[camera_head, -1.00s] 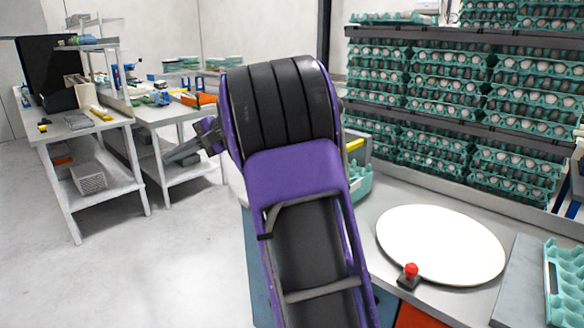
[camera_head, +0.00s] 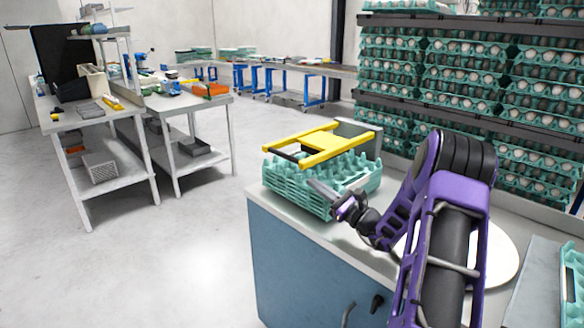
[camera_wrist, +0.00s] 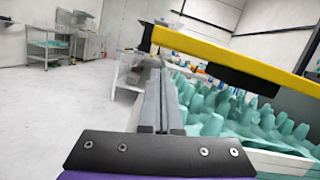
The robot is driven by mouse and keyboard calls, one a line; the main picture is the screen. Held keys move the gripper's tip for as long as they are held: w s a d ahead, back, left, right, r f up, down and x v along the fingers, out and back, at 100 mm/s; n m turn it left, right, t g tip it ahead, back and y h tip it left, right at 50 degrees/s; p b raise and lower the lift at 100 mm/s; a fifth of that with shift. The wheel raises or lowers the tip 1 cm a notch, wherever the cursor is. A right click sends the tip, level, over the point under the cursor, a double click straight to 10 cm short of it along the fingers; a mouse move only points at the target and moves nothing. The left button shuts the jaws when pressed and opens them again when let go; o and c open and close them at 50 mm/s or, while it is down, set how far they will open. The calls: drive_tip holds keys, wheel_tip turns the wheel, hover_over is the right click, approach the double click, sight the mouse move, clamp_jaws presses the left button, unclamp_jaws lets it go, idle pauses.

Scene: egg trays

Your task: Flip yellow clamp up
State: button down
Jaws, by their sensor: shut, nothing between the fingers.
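The yellow clamp (camera_head: 325,139) is a flat yellow frame lying roughly level over a stack of teal egg trays (camera_head: 312,190) on the counter. It joins a grey upright behind the stack. My gripper (camera_head: 318,187) is at the front side of the stack, below the clamp's near bar. In the wrist view, a yellow bar (camera_wrist: 235,60) with a dark pad under it crosses the upper right, above the teal trays (camera_wrist: 225,115). My gripper's fingers (camera_wrist: 163,80) are shut together and empty, with their tips close to the bar's left end. I cannot tell whether they touch it.
The counter (camera_head: 285,212) has a blue cabinet front with a handle. A white round plate (camera_head: 505,245) is partly behind my arm. Shelves of egg trays (camera_head: 450,90) stand behind. Side tables (camera_head: 190,105) stand at left, with clear floor between.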

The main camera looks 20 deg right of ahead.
drive_tip(key=shift+w, duration=0.15)
drive_tip(key=x, duration=0.9)
drive_tip(key=shift+w+a, duration=0.2)
drive_tip(key=shift+w, duration=0.15)
drive_tip(key=shift+r, duration=0.25)
